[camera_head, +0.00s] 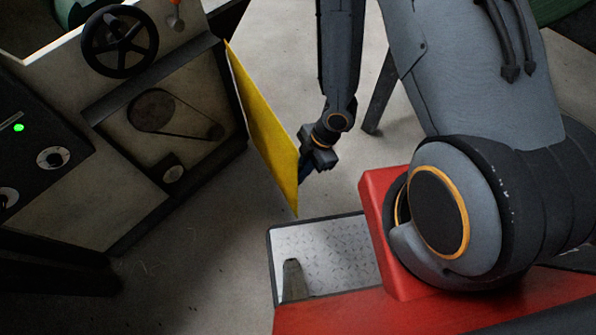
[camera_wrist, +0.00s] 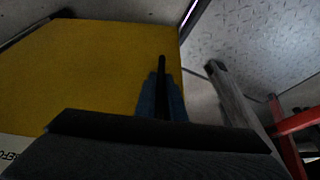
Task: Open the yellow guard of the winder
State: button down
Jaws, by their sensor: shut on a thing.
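The yellow guard (camera_head: 262,125) of the winder (camera_head: 75,205) stands swung out from the machine front, seen nearly edge-on in the head view. The opening behind it is bare and shows a belt (camera_head: 190,134) and a pulley (camera_head: 151,110). My gripper (camera_head: 303,171) is at the guard's free lower edge. In the wrist view the guard (camera_wrist: 90,65) fills the upper left. There my gripper's bluish fingers (camera_wrist: 161,97) are shut on a thin dark bar (camera_wrist: 162,72), which appears to be the guard's handle. Where the bar joins the guard is hidden.
A black handwheel (camera_head: 120,41) and an orange-tipped lever (camera_head: 176,17) are above the opening. A control panel (camera_head: 38,150) with a lit green lamp is at the left. Bare concrete floor (camera_head: 185,265) lies in front of the winder.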

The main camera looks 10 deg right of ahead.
jog(key=c, duration=2.1)
grip_release()
jog(key=shift+p+v, duration=0.4)
jog(key=shift+v, duration=3.5)
